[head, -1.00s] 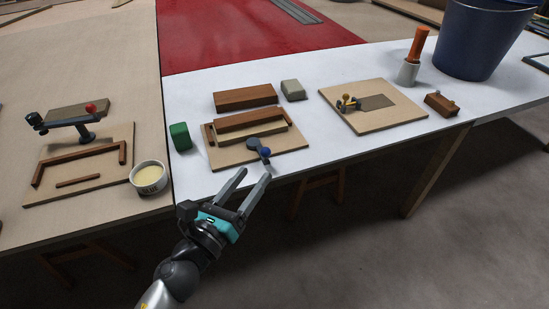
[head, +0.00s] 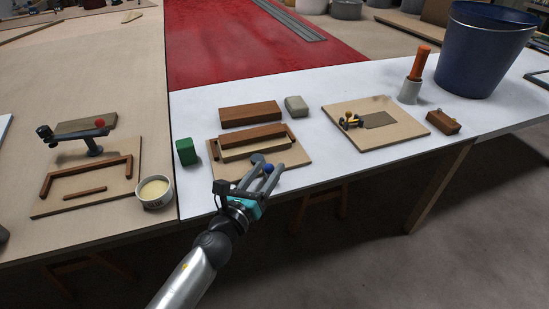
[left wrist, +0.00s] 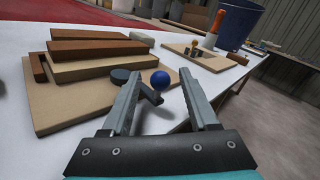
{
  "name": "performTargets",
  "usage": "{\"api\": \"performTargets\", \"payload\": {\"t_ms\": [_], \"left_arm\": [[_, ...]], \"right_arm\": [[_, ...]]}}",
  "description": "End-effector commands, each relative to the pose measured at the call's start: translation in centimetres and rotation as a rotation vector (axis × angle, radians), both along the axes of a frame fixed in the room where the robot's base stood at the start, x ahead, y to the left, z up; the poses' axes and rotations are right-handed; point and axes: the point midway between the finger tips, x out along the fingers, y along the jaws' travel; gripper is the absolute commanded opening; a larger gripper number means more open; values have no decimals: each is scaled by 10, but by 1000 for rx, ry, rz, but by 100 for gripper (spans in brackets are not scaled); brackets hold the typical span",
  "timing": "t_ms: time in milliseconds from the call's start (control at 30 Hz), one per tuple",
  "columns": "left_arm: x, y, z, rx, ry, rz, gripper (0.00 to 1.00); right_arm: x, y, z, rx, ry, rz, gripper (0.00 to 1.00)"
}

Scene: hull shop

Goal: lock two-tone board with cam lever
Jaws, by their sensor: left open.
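The two-tone board (head: 252,140), dark brown on top with a pale lower face, lies in a fixture on a light wooden base (head: 298,158); it also shows in the left wrist view (left wrist: 100,68). At the base's front edge is a cam lever with a dark round cam (left wrist: 121,75) and a blue ball knob (left wrist: 160,79). My left gripper (head: 262,172) is open at the lever. In the left wrist view the knob shows between its fingers, apart from both as far as I can see. In the head view the fingers partly hide the cam. My right gripper is not in view.
A brown block (head: 250,113), a grey-green block (head: 296,105) and a green block (head: 187,151) stand around the base. Another fixture with a yellow-knobbed clamp (head: 351,121) is to the right. A bowl (head: 155,192) and a red-knobbed clamp fixture (head: 95,143) are to the left.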

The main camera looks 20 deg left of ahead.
Motion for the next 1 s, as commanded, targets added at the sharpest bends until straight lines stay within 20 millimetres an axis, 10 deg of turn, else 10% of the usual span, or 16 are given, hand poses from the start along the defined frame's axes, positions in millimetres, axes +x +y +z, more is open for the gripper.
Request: {"api": "performTargets", "payload": {"t_ms": [767, 1000], "left_arm": [[45, -9, 0, -1, 0, 0, 60], [45, -9, 0, -1, 0, 0, 33]], "right_arm": [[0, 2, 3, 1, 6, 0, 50], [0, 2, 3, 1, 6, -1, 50]]}}
